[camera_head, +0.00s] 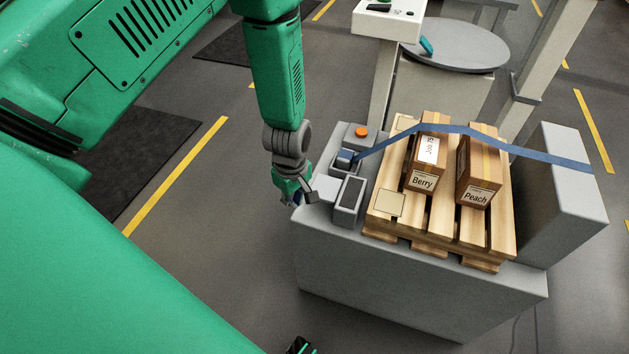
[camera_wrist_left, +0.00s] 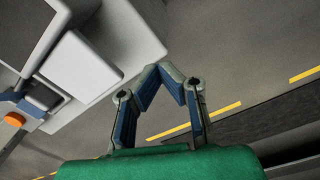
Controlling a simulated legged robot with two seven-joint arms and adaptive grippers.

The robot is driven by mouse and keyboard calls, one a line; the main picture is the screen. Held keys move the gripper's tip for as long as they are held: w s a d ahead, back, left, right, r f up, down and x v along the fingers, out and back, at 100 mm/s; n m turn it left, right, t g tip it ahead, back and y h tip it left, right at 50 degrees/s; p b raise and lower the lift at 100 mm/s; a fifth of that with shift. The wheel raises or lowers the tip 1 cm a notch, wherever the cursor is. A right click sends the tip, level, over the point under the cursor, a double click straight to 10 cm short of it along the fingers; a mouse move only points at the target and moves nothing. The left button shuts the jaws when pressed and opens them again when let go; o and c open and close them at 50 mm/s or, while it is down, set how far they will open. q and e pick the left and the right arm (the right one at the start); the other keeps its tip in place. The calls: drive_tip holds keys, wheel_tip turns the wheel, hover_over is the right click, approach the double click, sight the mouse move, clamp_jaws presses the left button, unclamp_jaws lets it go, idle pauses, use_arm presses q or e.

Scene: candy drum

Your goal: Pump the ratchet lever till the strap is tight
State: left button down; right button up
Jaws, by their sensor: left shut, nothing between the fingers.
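The blue strap (camera_head: 460,129) runs from a small blue-wound reel (camera_head: 345,158) over two boxes to the grey upright block on the right. It peaks over the boxes, and I cannot tell its tension. A light grey lever-like piece (camera_head: 326,188) sticks out beside a grey block with a dark top (camera_head: 349,195). My left gripper (camera_head: 304,199) is at the left end of this piece, partly hidden. In the left wrist view the left gripper (camera_wrist_left: 160,72) is shut and empty, beside a pale grey block (camera_wrist_left: 82,65). I cannot tell whether they touch.
The Berry box (camera_head: 425,155) and the Peach box (camera_head: 478,180) stand on a wooden pallet (camera_head: 384,226) on the grey base (camera_head: 400,288). An orange button (camera_head: 361,132) is behind the reel. A round grey table (camera_head: 460,45) stands behind. Floor left of the base is clear.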

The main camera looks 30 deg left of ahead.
sight(316, 184)
use_arm(q)
drive_tip(key=w+r+n, duration=0.2)
drive_tip(key=w, duration=0.1)
drive_tip(key=w+r+n, duration=0.2)
drive_tip(key=w+r+n+h, duration=0.1)
drive_tip(key=w+r+n, duration=0.1)
drive_tip(key=w, duration=0.1)
drive_tip(key=shift+w+a+r+n, duration=0.2)
drive_tip(key=shift+w+a+n, duration=0.1)
drive_tip(key=shift+w, duration=0.05)
drive_tip(key=shift+f, duration=0.1)
drive_tip(key=shift+f, duration=0.2)
drive_tip(key=f+b, duration=0.6)
drive_tip(key=b, duration=0.1)
drive_tip(key=shift+w+d+f, duration=0.1)
drive_tip(key=shift+d+f, duration=0.2)
drive_tip(key=shift+r, duration=0.1)
